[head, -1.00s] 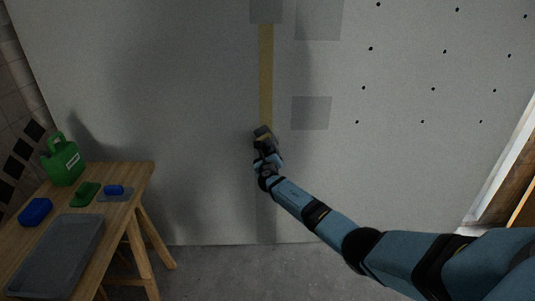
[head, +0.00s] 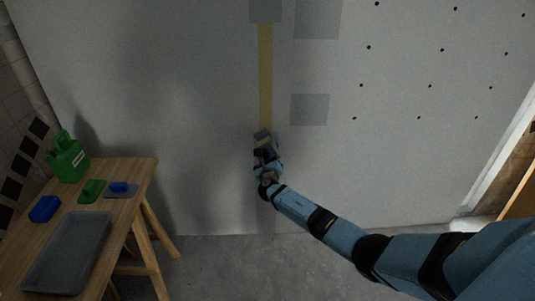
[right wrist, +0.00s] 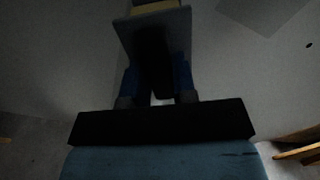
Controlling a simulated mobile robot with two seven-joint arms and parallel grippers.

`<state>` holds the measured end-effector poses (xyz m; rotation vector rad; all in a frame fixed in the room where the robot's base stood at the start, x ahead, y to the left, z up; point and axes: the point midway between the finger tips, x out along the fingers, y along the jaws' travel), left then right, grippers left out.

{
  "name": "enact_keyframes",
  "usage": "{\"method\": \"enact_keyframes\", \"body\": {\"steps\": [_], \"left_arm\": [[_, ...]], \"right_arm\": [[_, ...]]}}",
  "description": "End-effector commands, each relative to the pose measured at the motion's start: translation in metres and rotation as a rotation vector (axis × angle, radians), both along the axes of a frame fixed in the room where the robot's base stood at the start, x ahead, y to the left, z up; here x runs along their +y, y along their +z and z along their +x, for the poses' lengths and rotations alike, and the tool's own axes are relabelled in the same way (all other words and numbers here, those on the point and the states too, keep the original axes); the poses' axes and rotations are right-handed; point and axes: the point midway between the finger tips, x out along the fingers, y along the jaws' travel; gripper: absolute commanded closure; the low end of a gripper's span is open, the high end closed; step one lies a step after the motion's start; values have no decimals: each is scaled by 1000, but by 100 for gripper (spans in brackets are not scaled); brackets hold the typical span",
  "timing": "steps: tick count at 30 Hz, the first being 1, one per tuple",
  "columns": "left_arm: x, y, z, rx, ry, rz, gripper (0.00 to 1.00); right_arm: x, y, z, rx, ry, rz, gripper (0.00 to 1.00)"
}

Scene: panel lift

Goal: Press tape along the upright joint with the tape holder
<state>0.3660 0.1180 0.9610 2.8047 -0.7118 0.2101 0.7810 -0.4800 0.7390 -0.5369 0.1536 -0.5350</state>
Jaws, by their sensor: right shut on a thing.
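The upright joint runs down the grey wall panel. A strip of yellow tape (head: 265,80) covers it from the grey patch near the top down to my right gripper. My right gripper (head: 264,148) is at the lower end of the strip, shut on the tape holder (head: 262,135). In the right wrist view the dark grey tape holder (right wrist: 153,32) sits between the fingers, with a bit of yellow tape (right wrist: 155,7) beyond it. The shade hides whether the holder touches the wall. My left gripper is in neither view.
A wooden trestle table (head: 130,205) stands at the left with a green canister (head: 68,160), a grey tray (head: 68,255), a blue block (head: 44,209), a green tool (head: 92,190) and a blue-handled trowel (head: 122,190). Grey patches (head: 310,109) mark the wall. The floor between is clear.

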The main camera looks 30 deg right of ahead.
Motion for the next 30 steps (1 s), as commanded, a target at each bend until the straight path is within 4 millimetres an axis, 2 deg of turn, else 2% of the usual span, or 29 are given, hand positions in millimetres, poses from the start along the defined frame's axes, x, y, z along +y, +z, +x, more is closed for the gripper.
{"method": "enact_keyframes", "body": {"steps": [10, 19, 30], "left_arm": [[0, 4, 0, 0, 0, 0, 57], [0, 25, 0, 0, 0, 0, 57], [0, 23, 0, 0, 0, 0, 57]], "right_arm": [[2, 2, -2, -1, 0, -1, 97], [14, 3, -23, -1, 0, -1, 97], [15, 0, -25, -2, -1, 0, 97]]}}
